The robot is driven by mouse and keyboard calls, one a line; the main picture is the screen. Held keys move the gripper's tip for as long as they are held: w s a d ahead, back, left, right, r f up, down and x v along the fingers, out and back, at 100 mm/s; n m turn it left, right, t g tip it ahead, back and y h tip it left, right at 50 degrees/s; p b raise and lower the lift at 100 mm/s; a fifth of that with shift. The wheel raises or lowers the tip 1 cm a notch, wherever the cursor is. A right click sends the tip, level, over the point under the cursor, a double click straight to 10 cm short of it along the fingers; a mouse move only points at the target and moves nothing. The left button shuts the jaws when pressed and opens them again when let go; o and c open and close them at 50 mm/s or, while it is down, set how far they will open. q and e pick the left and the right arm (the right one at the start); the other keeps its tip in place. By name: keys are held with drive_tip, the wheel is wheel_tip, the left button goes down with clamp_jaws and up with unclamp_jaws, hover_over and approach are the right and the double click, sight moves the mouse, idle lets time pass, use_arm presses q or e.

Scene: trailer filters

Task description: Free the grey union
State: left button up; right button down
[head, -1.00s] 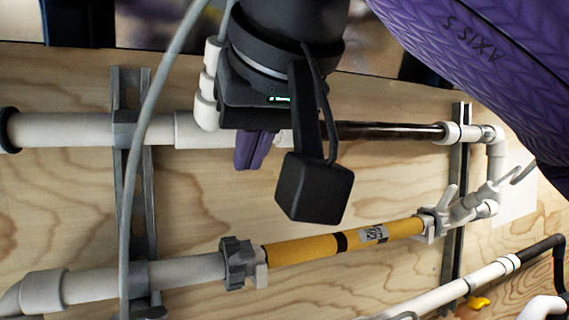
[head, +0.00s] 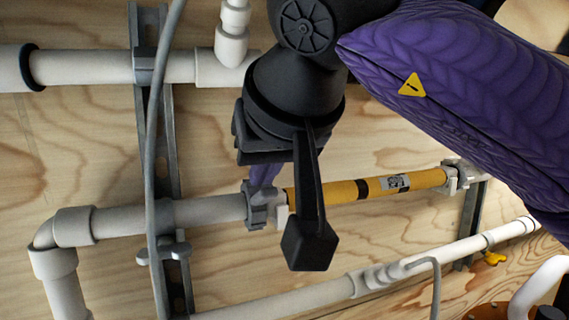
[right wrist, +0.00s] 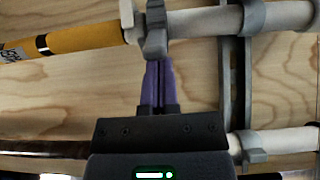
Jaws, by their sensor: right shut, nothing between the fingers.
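The grey union (head: 257,205) is a ribbed nut-like fitting on the lower pipe, between a light grey pipe (head: 205,212) and the yellow filter tube (head: 330,193). It also shows at the top of the right wrist view (right wrist: 155,30). My right gripper (head: 264,175) is shut and empty, its purple fingers just above the union in the head view. In the right wrist view the fingertips (right wrist: 158,64) point straight at the union and end close against it; I cannot tell whether they touch. My wrist hides part of the board behind it. My left gripper is out of view.
Metal struts (head: 160,120) hold the pipes on a plywood wall (head: 75,150). A grey cable (head: 154,175) hangs in front of the left strut. Another white pipe (head: 290,300) with a yellow valve handle (head: 494,258) runs below. A pipe (head: 90,68) runs above.

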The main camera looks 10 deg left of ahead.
drive_tip(key=shift+s+d+f+t+y+b, duration=0.15)
drive_tip(key=shift+s+f+t+y+b, duration=0.2)
drive_tip(key=shift+b, duration=0.75)
drive_tip(key=shift+d+f+t+y+b, duration=0.15)
drive_tip(key=shift+f+t+b, duration=0.25)
drive_tip(key=shift+b, duration=0.7)
wheel_tip(320, 180, down, 6)
drive_tip(key=s+t+y+b, duration=0.1)
drive_tip(key=t+y+b, duration=0.3)
drive_tip(key=b, duration=1.2)
drive_tip(key=shift+s+d+t+b, duration=0.15)
drive_tip(key=shift+d+t+b, duration=0.2)
drive_tip(key=shift+t, duration=0.5)
drive_tip(key=shift+f, duration=0.15)
